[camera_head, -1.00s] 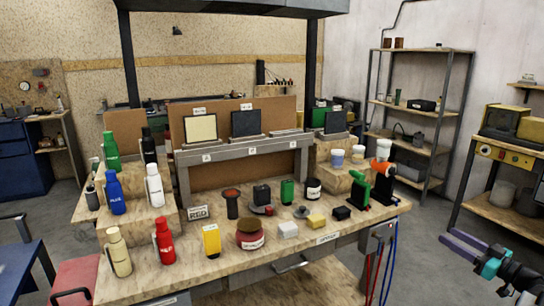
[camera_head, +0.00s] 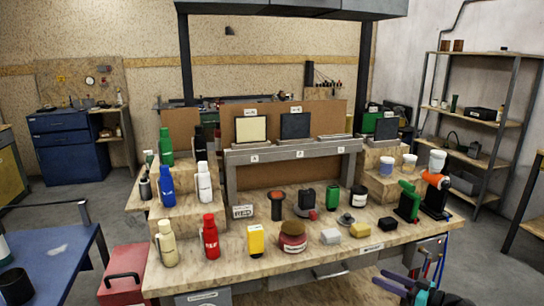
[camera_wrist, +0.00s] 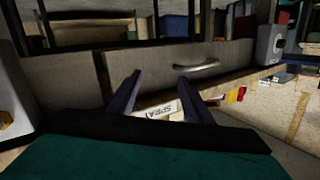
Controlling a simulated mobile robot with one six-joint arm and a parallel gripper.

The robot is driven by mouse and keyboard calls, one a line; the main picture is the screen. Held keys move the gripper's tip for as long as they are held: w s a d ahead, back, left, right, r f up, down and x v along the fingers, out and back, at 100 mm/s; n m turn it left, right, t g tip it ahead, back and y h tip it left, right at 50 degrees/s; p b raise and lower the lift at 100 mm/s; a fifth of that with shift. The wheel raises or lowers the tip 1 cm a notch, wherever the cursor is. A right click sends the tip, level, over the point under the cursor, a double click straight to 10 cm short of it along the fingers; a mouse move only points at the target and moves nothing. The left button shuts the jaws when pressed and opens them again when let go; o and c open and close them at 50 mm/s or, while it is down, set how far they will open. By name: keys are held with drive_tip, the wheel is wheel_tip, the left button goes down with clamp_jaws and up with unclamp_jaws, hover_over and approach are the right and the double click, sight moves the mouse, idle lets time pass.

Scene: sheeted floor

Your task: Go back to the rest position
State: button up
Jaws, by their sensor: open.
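My gripper (camera_head: 403,284) is at the lower right of the head view, in front of the workbench's right front corner. Its two dark purple fingers are spread apart with nothing between them. In the wrist view my gripper (camera_wrist: 158,98) also shows open, its fingers pointing toward the bench front with a grey drawer and handle (camera_wrist: 197,66). The workbench (camera_head: 215,270) carries several bottles, boxes and tools, all apart from my gripper.
A blue table (camera_head: 55,265) stands at the left front, with a red box (camera_head: 123,272) beside it. A metal shelf (camera_head: 480,150) stands at the right back. A blue cabinet (camera_head: 68,148) is at the left back.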

drive_tip(key=s+a+f+g, duration=0.35)
drive_tip(key=a+f, duration=0.35)
drive_tip(key=a, duration=0.3)
drive_tip(key=s+a+f+n+g+p, duration=0.1)
drive_tip(key=s+a+f+g, duration=0.25)
drive_tip(key=a+f, duration=0.5)
drive_tip(key=s+a+f+g, duration=0.35)
drive_tip(key=a+f, duration=0.25)
drive_tip(key=a, duration=0.5)
drive_tip(key=s+a+f+g+h, duration=0.2)
drive_tip(key=s+a+f, duration=0.25)
drive_tip(key=s, duration=0.35)
drive_tip(key=s+a+f+g+h, duration=0.1)
drive_tip(key=s+a+f+g, duration=0.3)
drive_tip(key=s, duration=0.5)
drive_tip(key=s+d+f+m+g+h+p, duration=0.1)
drive_tip(key=s+d+f+h, duration=0.25)
drive_tip(key=s, duration=0.25)
drive_tip(key=s+d+f+m+g+h, duration=0.1)
drive_tip(key=s+d+f+h, duration=0.1)
drive_tip(key=s+d+f, duration=0.3)
drive_tip(key=d+m+h, duration=0.1)
drive_tip(key=s+d+r+m+h, duration=0.1)
drive_tip(key=d+m, duration=0.1)
drive_tip(key=d+r+m+t+h, duration=0.1)
drive_tip(key=m, duration=0.1)
drive_tip(key=shift+s+d+r, duration=0.1)
drive_tip(key=shift+s+d, duration=0.2)
